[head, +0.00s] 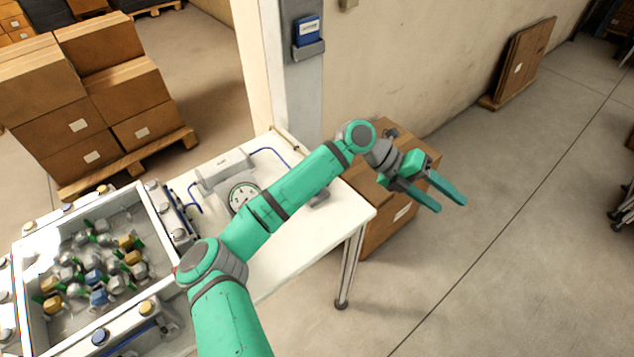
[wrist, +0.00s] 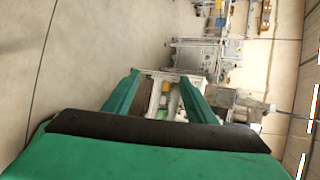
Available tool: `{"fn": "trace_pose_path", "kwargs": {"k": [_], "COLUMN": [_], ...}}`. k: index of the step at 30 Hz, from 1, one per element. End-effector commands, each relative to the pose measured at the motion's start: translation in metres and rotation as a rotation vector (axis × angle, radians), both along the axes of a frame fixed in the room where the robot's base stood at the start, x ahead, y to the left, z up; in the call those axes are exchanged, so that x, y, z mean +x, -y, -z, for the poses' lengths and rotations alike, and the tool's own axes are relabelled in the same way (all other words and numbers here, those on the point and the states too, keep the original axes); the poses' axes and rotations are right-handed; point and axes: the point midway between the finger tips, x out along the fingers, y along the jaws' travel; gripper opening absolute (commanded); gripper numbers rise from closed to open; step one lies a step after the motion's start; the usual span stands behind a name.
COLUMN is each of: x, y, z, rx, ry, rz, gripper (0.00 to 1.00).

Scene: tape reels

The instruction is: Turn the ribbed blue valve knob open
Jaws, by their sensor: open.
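My gripper (head: 452,205) is open and empty, held out past the right end of the white table, above the floor. In the wrist view its two green fingers (wrist: 160,77) are spread with nothing between them. No ribbed blue valve knob can be made out for certain. A blue knob-like cap (head: 100,337) sits on the front rim of the grey bin, far from my gripper; ribs cannot be told. A round gauge (head: 242,196) with blue tubing stands on the table, and my arm hides part of the surface beside it.
The white table (head: 295,255) has bare room at its front right. A grey bin (head: 35,318) of mixed fittings is at left. Cardboard boxes (head: 402,213) stand beyond the table's right end, behind my gripper. A grey post (head: 305,90) rises at the back. Open floor lies right.

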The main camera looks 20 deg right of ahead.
Motion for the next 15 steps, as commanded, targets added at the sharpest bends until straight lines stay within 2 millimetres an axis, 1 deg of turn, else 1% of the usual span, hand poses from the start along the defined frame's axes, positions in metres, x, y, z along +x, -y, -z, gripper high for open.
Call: {"fn": "trace_pose_path", "kwargs": {"k": [1,3,5,6,8,9,11,12,15], "x": [0.019,0.042,0.063,0.079,0.102,0.119,0.141,0.156,0.187], "y": [-0.013,-0.032,-0.05,-0.064,-0.087,-0.103,-0.127,-0.144,-0.181], "z": [0.009,0.02,0.027,0.031,0.034,0.034,0.032,0.03,0.019], "rx": [0.076,0.178,0.267,0.326,0.416,0.477,0.564,0.618,0.739], "ry": [0.057,0.126,0.185,0.223,0.28,0.317,0.369,0.399,0.467], "rz": [-0.006,-0.017,-0.029,-0.04,-0.059,-0.074,-0.096,-0.112,-0.153], "gripper": [0.51,0.51,0.51,0.51,0.51,0.51,0.51,0.51,0.51]}}
